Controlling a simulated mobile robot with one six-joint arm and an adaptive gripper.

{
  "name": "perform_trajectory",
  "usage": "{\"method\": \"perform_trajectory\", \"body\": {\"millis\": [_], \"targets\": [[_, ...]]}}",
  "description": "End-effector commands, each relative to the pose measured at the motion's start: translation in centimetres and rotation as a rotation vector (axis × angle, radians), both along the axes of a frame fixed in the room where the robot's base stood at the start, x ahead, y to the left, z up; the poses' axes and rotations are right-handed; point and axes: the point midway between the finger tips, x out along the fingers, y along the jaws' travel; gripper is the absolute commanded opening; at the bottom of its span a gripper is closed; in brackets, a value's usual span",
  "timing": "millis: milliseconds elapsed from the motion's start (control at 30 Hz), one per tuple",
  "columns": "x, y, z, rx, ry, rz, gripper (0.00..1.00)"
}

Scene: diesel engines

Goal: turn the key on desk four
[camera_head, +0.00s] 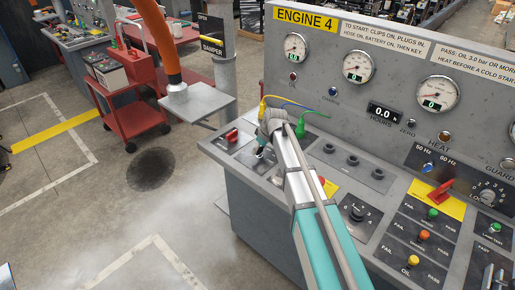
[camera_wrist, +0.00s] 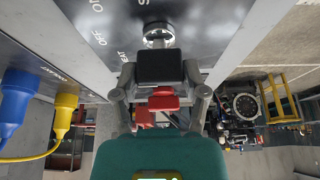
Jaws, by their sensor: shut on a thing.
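The engine 4 desk (camera_head: 240,165) is a grey sloped console with a yellow "ENGINE 4" plate (camera_head: 305,19). In the head view my gripper (camera_head: 263,140) is down at the desk's left panel, over the key switch. Its fingers and wrist hide most of the key. In the wrist view my gripper (camera_wrist: 158,82) is shut around the dark key (camera_wrist: 158,66), in line with the round metal key barrel (camera_wrist: 158,34). White lettering, including "ON" and "OFF", is beside the barrel. I cannot tell the key's exact angle.
A red lever (camera_head: 232,136) is left of my gripper. Yellow, blue and green leads (camera_head: 313,115) run behind it. Three dark sockets (camera_head: 353,160) and a red T-handle (camera_head: 439,191) lie right. A red cart (camera_head: 125,95) stands left on open floor.

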Motion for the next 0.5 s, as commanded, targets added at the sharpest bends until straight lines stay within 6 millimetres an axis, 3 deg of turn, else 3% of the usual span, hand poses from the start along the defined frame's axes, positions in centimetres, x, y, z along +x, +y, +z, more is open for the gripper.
{"method": "perform_trajectory", "body": {"millis": [267,300,467,500], "targets": [[-0.03,-0.23,-0.05,-0.005,0.002,-0.001,0.09],[-0.03,-0.23,-0.05,-0.006,0.001,-0.001,0.61],[-0.01,-0.18,-0.03,-0.004,0.000,-0.001,0.90],[-0.01,-0.17,-0.04,-0.004,0.000,-0.001,0.91]]}}
